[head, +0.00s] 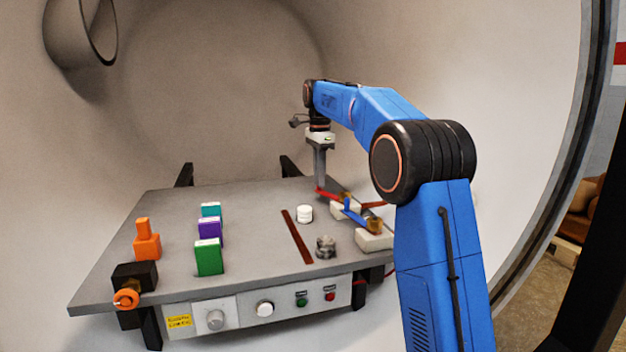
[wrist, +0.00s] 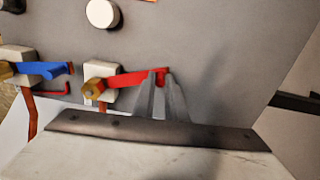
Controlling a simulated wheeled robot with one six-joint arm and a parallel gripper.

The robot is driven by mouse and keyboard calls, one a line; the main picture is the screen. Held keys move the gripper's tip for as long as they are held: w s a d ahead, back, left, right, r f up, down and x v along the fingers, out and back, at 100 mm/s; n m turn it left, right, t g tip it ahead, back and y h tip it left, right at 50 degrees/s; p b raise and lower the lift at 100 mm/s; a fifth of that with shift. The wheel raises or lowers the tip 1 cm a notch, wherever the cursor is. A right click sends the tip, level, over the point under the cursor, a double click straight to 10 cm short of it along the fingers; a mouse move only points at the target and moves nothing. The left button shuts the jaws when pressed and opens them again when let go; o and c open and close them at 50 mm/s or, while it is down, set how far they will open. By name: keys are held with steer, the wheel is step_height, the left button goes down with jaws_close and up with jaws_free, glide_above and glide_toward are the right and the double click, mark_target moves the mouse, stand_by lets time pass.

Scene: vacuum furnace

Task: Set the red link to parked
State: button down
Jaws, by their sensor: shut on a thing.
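The red link (head: 327,194) is a flat bar on a pale block with a brass fitting at the right of the grey table. In the wrist view the red link (wrist: 135,79) runs from the brass nut (wrist: 94,88) on its block to my fingers. My gripper (wrist: 160,82) is shut on the free end of the red link. In the head view my gripper (head: 319,184) points down at that end, and my arm partly hides the area to its right. A blue link (head: 354,213) on a similar block is nearer the front.
A white round piece (head: 305,213), a grey knob-like piece (head: 326,247) and a dark red strip (head: 297,236) lie left of the links. Green (head: 209,257), purple (head: 210,232) and teal (head: 211,210) blocks and an orange piece (head: 146,240) stand farther left. The curved chamber wall surrounds the table.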

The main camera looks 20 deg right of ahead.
steer(key=shift+w+d+m, duration=0.2)
steer(key=shift+d+m, duration=0.4)
steer(key=shift+w+d+m, duration=0.15)
steer(key=shift+d+m, duration=0.45)
steer(key=c, duration=1.8)
jaws_free()
steer(key=shift+d, duration=0.1)
steer(key=shift+o, duration=0.2)
step_height(320, 180, up, 12)
